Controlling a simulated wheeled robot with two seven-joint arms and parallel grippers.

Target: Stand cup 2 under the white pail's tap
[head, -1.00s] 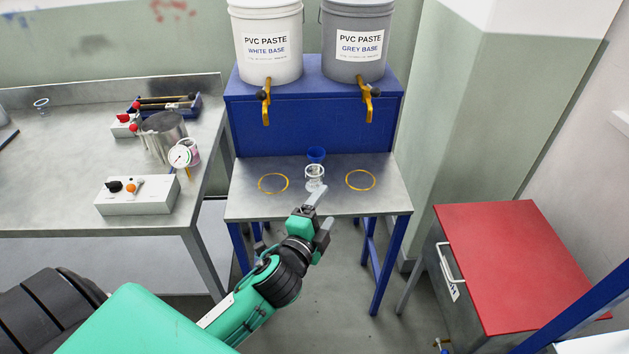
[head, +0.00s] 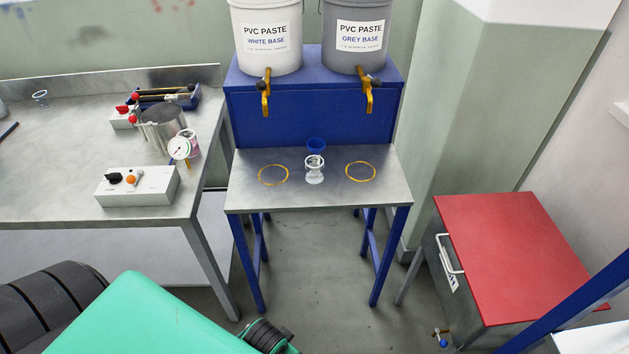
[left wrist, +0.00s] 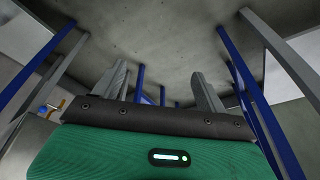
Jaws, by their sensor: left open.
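The white pail (head: 265,42) stands at the left on the blue stand, and its yellow tap (head: 266,92) hangs over the steel table. A yellow ring (head: 273,175) is marked below that tap and is empty. No number is readable, so I cannot tell which is cup 2. My left gripper (left wrist: 160,70) is open and empty in the left wrist view, low beside the table legs.
The grey pail (head: 356,38) has its own tap and an empty right ring (head: 360,172). The left bench (head: 60,185) holds a control box (head: 137,187), a metal pot and another cup by a gauge. A red-topped cabinet (head: 515,255) stands right. The steel table's front is clear.

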